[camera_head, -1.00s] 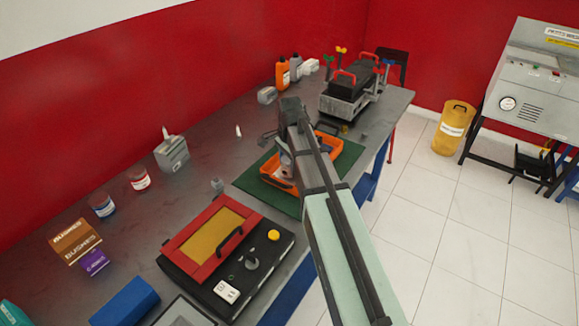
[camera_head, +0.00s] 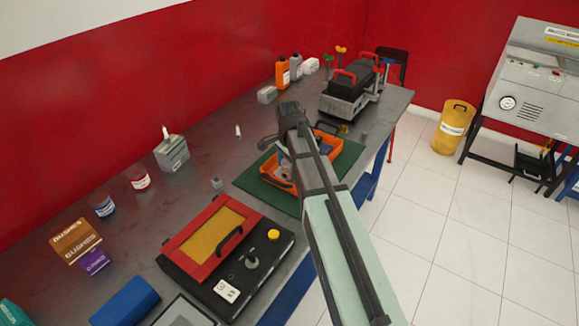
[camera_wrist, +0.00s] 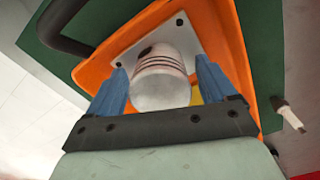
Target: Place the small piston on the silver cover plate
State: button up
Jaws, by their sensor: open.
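The small piston (camera_wrist: 162,78) is pale silver with dark ring grooves and a dark hole in its side. In the wrist view it is between the two blue fingers of my open gripper (camera_wrist: 160,66). Gaps show on both sides of it. Behind it is a silver square plate (camera_wrist: 124,54), seemingly the cover plate, inside an orange tray (camera_wrist: 90,72). Whether the piston rests on the plate I cannot tell. In the head view the orange tray (camera_head: 269,174) is partly hidden by my arm, which also hides the plate.
The tray lies on a green mat (camera_head: 250,181) on the grey workbench (camera_head: 205,150). A red and black case (camera_head: 212,240) is nearer; an engine unit (camera_head: 350,90) stands behind. A small white-tipped object (camera_head: 238,131) stands left of the tray. Bare bench lies left of the mat.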

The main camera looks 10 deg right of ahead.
notch_tip(320, 180, up, 12)
jog(key=shift+r, duration=0.15)
dwell(0.7)
